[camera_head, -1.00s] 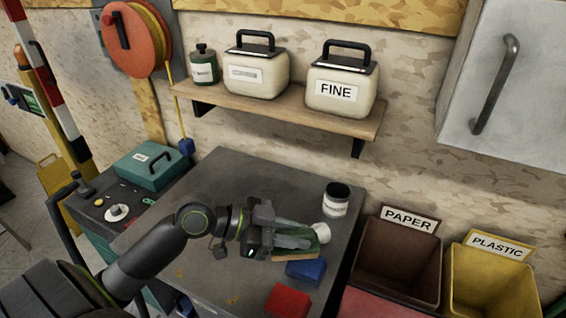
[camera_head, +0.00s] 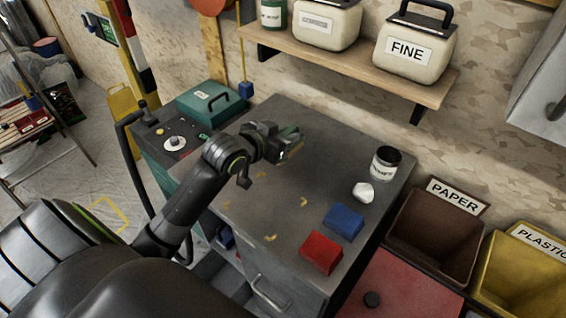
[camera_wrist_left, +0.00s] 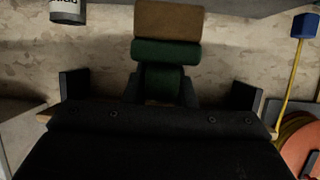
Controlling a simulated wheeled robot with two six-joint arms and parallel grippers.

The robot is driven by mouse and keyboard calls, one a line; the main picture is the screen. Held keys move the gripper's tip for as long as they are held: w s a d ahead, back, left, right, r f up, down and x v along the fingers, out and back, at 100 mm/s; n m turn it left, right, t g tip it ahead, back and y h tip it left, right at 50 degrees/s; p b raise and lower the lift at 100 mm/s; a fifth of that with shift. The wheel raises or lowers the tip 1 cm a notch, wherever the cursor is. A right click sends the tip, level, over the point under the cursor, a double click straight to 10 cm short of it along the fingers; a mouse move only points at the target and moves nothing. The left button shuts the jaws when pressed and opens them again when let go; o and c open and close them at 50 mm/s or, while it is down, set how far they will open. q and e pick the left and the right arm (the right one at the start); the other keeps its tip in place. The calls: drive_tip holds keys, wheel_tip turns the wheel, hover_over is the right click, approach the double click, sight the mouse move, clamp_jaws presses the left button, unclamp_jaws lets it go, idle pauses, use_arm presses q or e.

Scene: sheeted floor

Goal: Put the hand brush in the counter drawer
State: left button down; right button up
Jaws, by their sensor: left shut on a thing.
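The hand brush, green with brown bristles, is held in my left gripper (camera_head: 278,146) above the back left part of the grey counter (camera_head: 260,200). The jaws are shut on it. In the left wrist view the green brush body (camera_wrist_left: 165,62) sits between the fingers, with the brown bristle block (camera_wrist_left: 168,20) beyond it. In the head view the brush is mostly hidden by the gripper. A bar handle (camera_head: 268,292) shows on the counter's front at the bottom; I cannot tell how far any drawer there is open. My right gripper is not in view.
A blue block (camera_head: 344,221), a red block (camera_head: 321,252), a white lump (camera_head: 363,192) and a labelled can (camera_head: 385,163) stand on the counter's right side. A shelf (camera_head: 350,60) with canisters hangs behind. Bins labelled PAPER (camera_head: 436,225) and PLASTIC stand to the right.

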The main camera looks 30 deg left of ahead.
use_arm(q)
drive_tip(key=shift+a+f+y, duration=0.15)
drive_tip(key=shift+a+y, duration=0.1)
drive_tip(key=shift+y, duration=0.05)
drive_tip(key=shift+n, duration=0.3)
wheel_tip(320, 180, down, 10)
drive_tip(key=shift+a+r, duration=0.1)
drive_tip(key=shift+r, duration=0.1)
drive_tip(key=shift+f, duration=0.2)
drive_tip(key=c, duration=1.2)
unclamp_jaws()
drive_tip(key=shift+r, duration=0.15)
